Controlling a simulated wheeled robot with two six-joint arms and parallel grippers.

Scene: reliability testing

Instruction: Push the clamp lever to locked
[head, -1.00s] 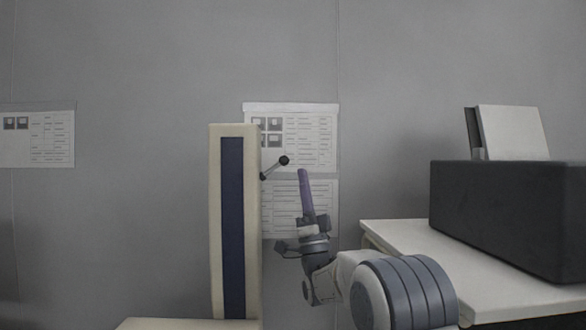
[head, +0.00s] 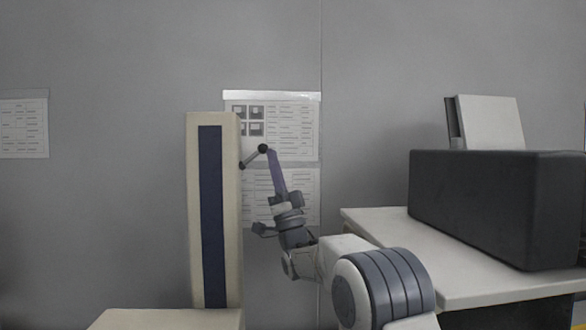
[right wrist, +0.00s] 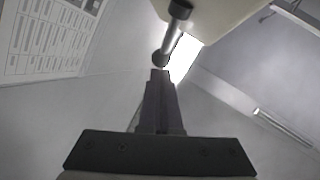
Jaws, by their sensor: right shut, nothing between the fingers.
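The clamp lever (head: 252,156) is a short rod with a dark round knob. It sticks out up and to the right from the right side of a tall cream post (head: 229,220) with a dark blue stripe. My right gripper (head: 271,152) is shut and empty, pointing up, with its tip right beside the knob. In the right wrist view the shut fingers (right wrist: 159,73) end just below the knob of the lever (right wrist: 172,36); whether they touch cannot be told. My left gripper is not in view.
A white table (head: 375,222) with a long dark box (head: 470,205) stands on the right, near my right arm. A pale ledge (head: 165,319) lies at the post's foot. Printed sheets (head: 290,135) hang on the grey wall behind.

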